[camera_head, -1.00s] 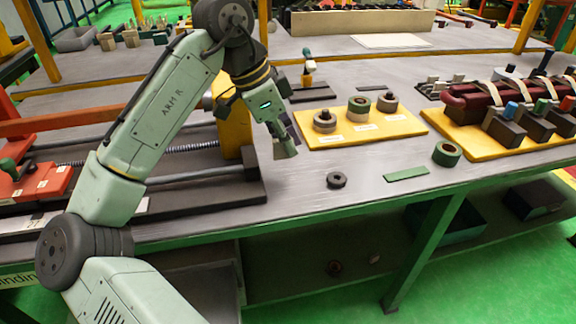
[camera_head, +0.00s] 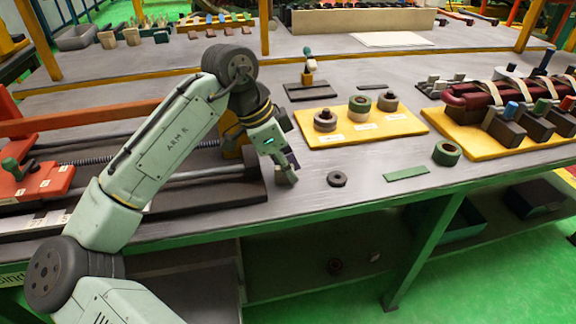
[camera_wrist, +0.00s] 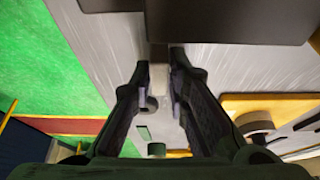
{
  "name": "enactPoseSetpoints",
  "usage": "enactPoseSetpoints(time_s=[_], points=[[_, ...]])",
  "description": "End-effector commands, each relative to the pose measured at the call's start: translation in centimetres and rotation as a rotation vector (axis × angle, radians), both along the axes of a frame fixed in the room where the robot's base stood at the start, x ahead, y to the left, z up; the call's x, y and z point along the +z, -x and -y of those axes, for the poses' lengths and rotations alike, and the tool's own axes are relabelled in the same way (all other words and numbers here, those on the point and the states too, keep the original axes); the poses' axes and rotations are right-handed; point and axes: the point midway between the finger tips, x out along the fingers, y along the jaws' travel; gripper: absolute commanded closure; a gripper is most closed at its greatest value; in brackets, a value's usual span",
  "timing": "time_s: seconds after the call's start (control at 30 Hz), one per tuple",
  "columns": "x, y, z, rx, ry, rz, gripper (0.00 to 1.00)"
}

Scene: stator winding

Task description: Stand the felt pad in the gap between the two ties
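My gripper (camera_head: 289,181) is low over the grey bench, just right of the dark machine base. In the wrist view its two dark fingers (camera_wrist: 159,58) close on a small pale grey block (camera_wrist: 158,78), which looks like the felt pad; its lower end is hard to make out. The dark red coil (camera_head: 492,96) lies on a yellow board (camera_head: 465,137) at the right of the head view, well away from my gripper. Cream ties (camera_head: 503,76) wrap around it, with gaps of bare red between them. The coil cannot be made out in the wrist view.
A dark washer (camera_head: 337,179), a flat green strip (camera_head: 407,173) and a green ring (camera_head: 447,153) lie along the front of the bench. A yellow board (camera_head: 316,137) with several spools stands behind them. The machine base (camera_head: 225,196) is close on the left.

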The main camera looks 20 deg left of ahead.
Motion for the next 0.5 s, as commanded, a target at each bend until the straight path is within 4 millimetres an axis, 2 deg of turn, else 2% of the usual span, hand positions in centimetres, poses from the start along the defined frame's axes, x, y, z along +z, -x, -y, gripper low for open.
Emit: enactPoseSetpoints(time_s=[0.2, 0.5], points=[[0.04, 0.00, -0.02, 0.000, 0.000, 0.000, 0.69], [0.24, 0.01, -0.04, 0.000, -0.001, 0.000, 0.69]])
